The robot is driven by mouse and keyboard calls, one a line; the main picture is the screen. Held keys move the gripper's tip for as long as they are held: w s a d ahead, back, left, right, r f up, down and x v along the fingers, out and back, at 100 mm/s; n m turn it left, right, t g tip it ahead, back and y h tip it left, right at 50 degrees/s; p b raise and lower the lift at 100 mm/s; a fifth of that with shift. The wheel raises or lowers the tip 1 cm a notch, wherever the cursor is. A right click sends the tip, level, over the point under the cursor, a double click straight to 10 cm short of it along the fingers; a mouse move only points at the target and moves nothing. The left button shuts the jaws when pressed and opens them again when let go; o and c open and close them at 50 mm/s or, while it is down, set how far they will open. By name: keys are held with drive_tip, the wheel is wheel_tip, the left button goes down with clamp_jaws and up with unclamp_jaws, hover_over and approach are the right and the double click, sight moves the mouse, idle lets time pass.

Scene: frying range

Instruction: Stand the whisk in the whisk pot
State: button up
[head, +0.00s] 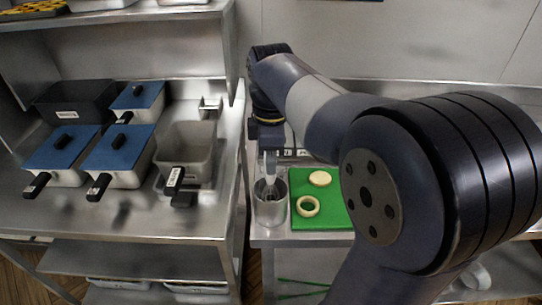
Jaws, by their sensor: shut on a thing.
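The whisk pot (270,214) is a round steel pot standing near the left edge of the right-hand steel counter. My gripper (269,160) points down above the pot and is shut on the whisk (268,186). The whisk hangs upright below the jaws, and its lower part is within the outline of the pot's mouth. The pot's wall hides its lower end, so I cannot tell whether it touches the bottom.
A green board (323,219) with a pale ring (308,206) and a pale disc (320,178) lies right of the pot. Blue-lidded pans (118,158) and an open grey pan (188,148) sit on the left counter. A narrow gap separates the counters.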

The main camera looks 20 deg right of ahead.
drive_tip(key=o, duration=1.1)
wheel_tip(320, 180, up, 11)
drive_tip(key=shift+f+p, duration=0.1)
drive_tip(key=shift+p, duration=0.3)
wheel_tip(320, 180, down, 10)
drive_tip(key=shift+f, duration=0.2)
drive_tip(key=shift+r+p, duration=0.4)
drive_tip(key=shift+r, duration=0.75)
